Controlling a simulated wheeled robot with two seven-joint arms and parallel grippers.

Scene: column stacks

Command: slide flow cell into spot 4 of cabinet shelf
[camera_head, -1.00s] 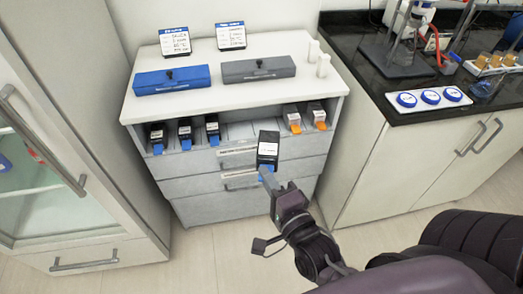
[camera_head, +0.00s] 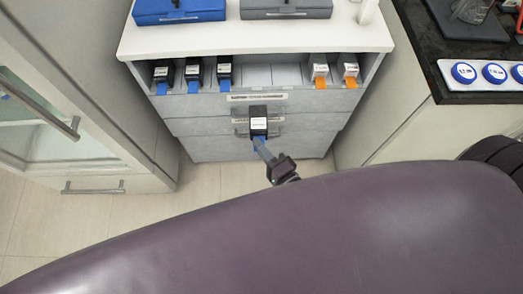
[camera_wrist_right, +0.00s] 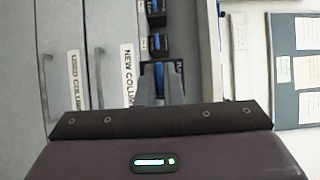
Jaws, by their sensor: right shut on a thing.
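My right gripper (camera_head: 259,144) is shut on a flow cell, a black box (camera_head: 259,126) with a white label and a blue tab. In the head view it is in front of the drawer fronts, below the shelf opening in the picture. In the right wrist view the gripper (camera_wrist_right: 158,85) shows its fingers around a blue part. The cabinet shelf (camera_head: 259,76) holds black cells with blue tabs on the left (camera_head: 194,72) and two white cells with orange tabs on the right (camera_head: 319,72). The middle slots between them are empty. My left gripper is not in view.
A blue case (camera_head: 180,10) and a grey case (camera_head: 286,9) lie on the cabinet top. A glass-door cabinet (camera_head: 90,130) stands at left and a black counter (camera_head: 470,60) at right. My purple arm link covers the lower part of the head view.

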